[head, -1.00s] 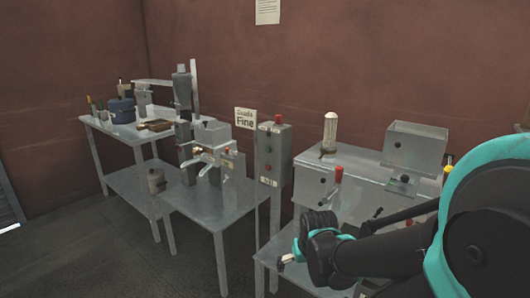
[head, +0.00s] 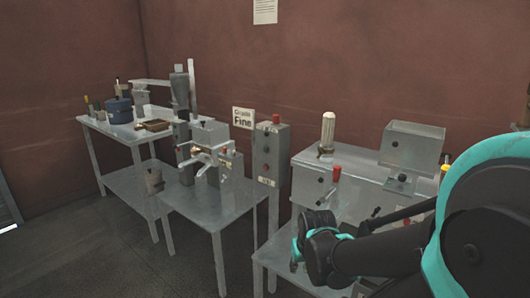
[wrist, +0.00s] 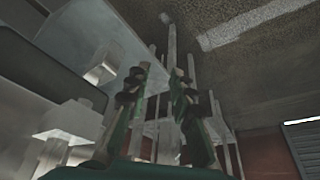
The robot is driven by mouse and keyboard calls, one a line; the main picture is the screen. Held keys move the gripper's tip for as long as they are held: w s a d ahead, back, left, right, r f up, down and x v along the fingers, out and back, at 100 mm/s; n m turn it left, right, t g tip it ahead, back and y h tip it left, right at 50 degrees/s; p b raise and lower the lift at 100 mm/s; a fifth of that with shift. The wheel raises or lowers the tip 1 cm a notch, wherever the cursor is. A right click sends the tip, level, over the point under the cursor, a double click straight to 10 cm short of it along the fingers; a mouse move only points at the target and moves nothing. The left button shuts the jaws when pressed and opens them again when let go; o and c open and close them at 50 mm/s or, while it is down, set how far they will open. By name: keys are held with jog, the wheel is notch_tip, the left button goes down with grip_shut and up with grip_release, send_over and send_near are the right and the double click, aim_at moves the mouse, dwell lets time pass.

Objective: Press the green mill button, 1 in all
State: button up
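A grey upright control box (head: 271,152) stands behind the tables near the middle of the head view. It has a red knob on top and several small round controls down its front. My gripper (head: 295,262) is at the lower middle of the head view, low by the right table's front and apart from the box. In the wrist view my gripper (wrist: 160,82) has its two fingers apart with nothing between them. The control box cannot be made out there.
A metal table (head: 213,204) with a small machine stands left of the box. A grey machine with a red-knobbed lever (head: 336,173) stands at the right. A further table (head: 128,133) holds a blue pot (head: 119,111). Open floor (head: 100,255) lies at lower left.

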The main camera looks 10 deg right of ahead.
grip_shut()
dwell(1.1)
